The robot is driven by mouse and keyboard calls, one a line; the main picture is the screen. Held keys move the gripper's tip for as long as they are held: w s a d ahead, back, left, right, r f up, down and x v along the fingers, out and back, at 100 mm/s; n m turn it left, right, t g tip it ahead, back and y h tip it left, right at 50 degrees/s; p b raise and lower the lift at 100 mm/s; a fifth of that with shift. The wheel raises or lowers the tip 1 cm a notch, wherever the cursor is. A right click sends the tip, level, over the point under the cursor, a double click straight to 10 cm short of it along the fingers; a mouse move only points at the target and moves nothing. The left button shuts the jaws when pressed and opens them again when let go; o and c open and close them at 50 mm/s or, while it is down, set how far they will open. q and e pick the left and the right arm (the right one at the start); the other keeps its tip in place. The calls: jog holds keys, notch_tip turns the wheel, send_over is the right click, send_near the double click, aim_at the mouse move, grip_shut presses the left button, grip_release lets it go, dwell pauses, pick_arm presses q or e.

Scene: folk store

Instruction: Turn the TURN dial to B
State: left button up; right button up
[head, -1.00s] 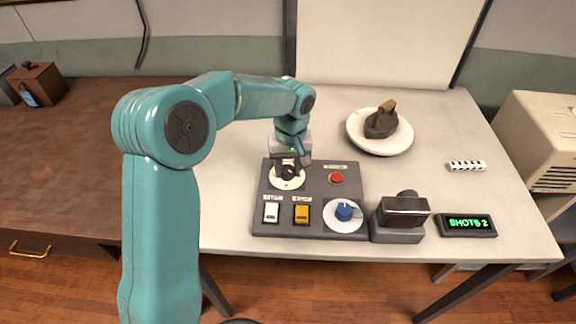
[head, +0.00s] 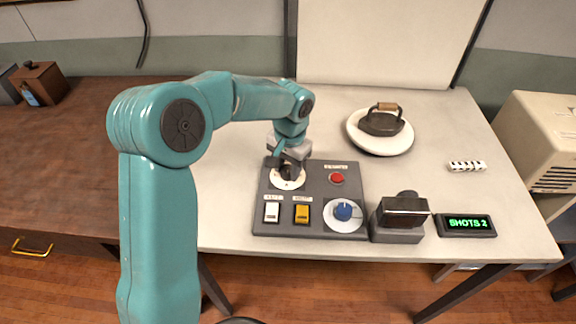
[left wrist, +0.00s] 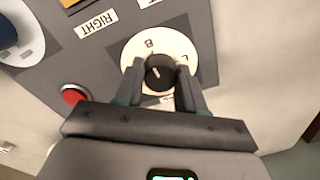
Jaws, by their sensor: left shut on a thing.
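The dial is a black knob (left wrist: 160,72) on a round white plate (head: 289,185), at the upper left of the grey control panel (head: 318,180). In the left wrist view the plate carries a B at its top and an L at its right. A pale mark shows on the knob, but I cannot tell which letter it points at. My left gripper (left wrist: 161,82) is shut on the knob, one finger on each side. It also shows from above in the head view (head: 288,170), hiding most of the knob. My right gripper is not in view.
The panel also bears a red button (head: 337,178), a white switch (head: 272,212), a yellow switch (head: 302,214) and a blue knob (head: 344,211). A dark iron (head: 382,121) sits on a round white plate (head: 361,141) behind. A camera-like box (head: 402,220) and a "SHOTS 2" display (head: 467,225) stand right.

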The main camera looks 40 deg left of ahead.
pick_arm(q)
jog(key=shift+a+r, duration=0.1)
jog(key=shift+r, duration=0.1)
dwell(0.4)
jog(key=o, duration=0.9)
jog(key=shift+o, duration=0.8)
jog(key=shift+r, duration=0.3)
notch_tip(320, 180, up, 16)
jog(key=d+p, duration=0.1)
jog(key=shift+f, duration=0.15)
jog(key=shift+s, duration=0.1)
